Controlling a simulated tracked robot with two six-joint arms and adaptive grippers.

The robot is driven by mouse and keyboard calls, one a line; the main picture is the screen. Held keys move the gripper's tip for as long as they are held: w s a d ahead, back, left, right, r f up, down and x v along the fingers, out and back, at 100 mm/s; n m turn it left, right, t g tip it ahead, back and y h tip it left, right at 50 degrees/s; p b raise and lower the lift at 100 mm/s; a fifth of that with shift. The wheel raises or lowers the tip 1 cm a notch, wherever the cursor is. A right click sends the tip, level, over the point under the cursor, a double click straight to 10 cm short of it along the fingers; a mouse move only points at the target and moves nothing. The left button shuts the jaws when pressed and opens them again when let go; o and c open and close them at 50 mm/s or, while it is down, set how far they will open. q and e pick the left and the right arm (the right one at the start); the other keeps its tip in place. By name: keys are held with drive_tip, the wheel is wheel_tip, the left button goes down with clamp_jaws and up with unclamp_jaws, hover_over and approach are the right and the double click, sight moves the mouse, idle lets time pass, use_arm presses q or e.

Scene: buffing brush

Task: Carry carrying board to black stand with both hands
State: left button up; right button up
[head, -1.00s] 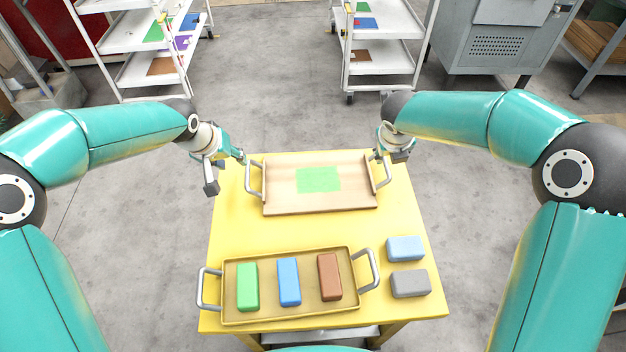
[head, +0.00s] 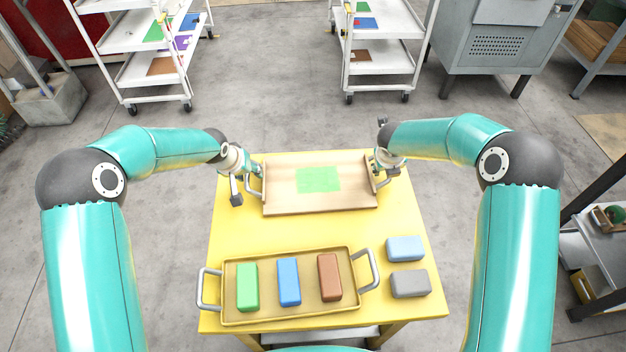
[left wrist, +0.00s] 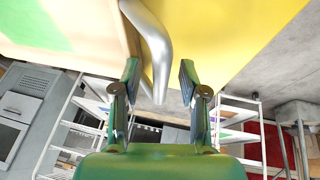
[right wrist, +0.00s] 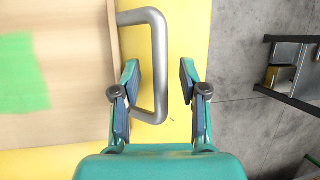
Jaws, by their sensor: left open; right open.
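The carrying board (head: 290,200) is a light wooden tray with a green patch and a silver handle at each end. It lies on the back half of the yellow table. My left gripper (head: 246,184) is open at its left handle; in the left wrist view that handle (left wrist: 153,45) shows between the spread fingers. A black-framed stand (head: 578,207) is partly visible at the right edge, and also in the right wrist view (right wrist: 285,97).
The yellow table (head: 310,232) also holds a yellow tray (head: 262,314) with green, blue and brown blocks. Light blue (head: 405,249) and grey (head: 410,284) blocks lie at right. White carts (head: 150,75) and a grey cabinet (head: 505,45) stand behind, beyond clear floor.

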use_arm(q)
clamp_jaws()
use_arm(e)
clamp_jaws()
use_arm(q)
drive_tip(key=shift+r, duration=0.1)
use_arm(e)
drive_tip(key=shift+r, duration=0.1)
